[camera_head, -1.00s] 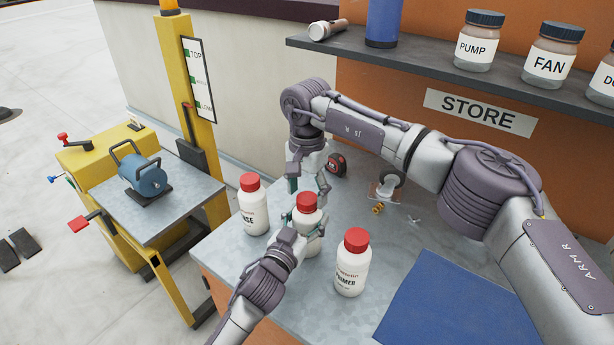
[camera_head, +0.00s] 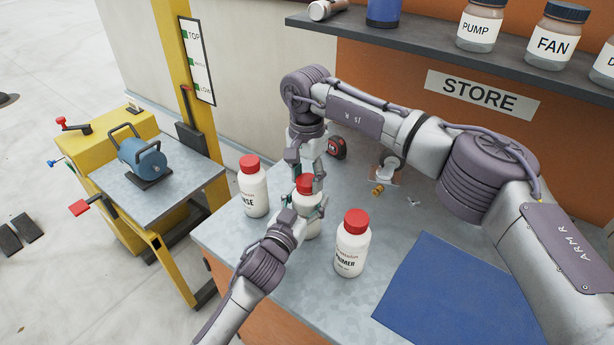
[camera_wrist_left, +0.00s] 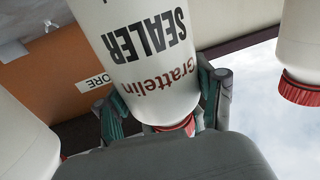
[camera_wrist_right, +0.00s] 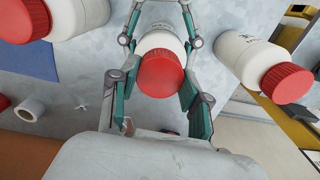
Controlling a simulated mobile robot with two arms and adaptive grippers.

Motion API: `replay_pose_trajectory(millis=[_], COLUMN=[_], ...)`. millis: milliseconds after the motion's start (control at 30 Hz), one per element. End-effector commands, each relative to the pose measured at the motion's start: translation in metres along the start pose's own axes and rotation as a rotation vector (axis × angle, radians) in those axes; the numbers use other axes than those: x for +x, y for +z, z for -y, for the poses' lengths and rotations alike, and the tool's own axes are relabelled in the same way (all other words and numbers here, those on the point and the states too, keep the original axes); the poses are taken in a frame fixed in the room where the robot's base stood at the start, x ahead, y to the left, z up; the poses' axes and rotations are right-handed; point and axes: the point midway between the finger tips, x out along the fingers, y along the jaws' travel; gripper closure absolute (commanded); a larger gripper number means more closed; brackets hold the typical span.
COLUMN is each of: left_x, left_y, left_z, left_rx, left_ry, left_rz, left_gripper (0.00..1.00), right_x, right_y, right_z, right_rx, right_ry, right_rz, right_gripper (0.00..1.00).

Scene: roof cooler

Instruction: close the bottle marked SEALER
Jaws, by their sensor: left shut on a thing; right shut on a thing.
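The white SEALER bottle (camera_wrist_left: 150,60) stands upright on the grey bench, its label readable upside down in the left wrist view. In the head view its body (camera_head: 312,229) is partly hidden by my left gripper (camera_head: 304,209), which is shut on it from the near side. Its red cap (camera_head: 305,184) sits at the bottle's mouth. My right gripper (camera_wrist_right: 160,70) reaches down from above and is shut on the red cap (camera_wrist_right: 160,76), one finger on each side. Whether the cap is screwed tight cannot be told.
A RINSE-type bottle, partly read as "NSE" (camera_head: 254,192), stands close on the left, and the PRIMER bottle (camera_head: 351,250) close on the right. A blue mat (camera_head: 440,295) covers the bench's right front. A shelf (camera_head: 420,35) overhangs the back.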

Motion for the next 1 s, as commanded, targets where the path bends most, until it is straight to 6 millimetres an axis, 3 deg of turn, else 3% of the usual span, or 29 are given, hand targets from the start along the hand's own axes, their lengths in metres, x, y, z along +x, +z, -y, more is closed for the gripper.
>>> replay_pose_trajectory(millis=[167,1000], left_x=[0.0,0.0], left_y=[-0.0004,-0.0004], left_z=[-0.0002,-0.0008], left_rx=[0.0,0.0], left_ry=[0.0,0.002], left_rz=[-0.001,-0.001], left_gripper=[1.0,1.0], right_x=[-0.0003,0.001], right_y=[-0.0002,0.0001], right_z=[0.0002,0.0006], right_rx=[0.306,2.151], right_ry=[-0.002,-0.004], right_rz=[-0.001,0.001], right_gripper=[0.95,0.95])
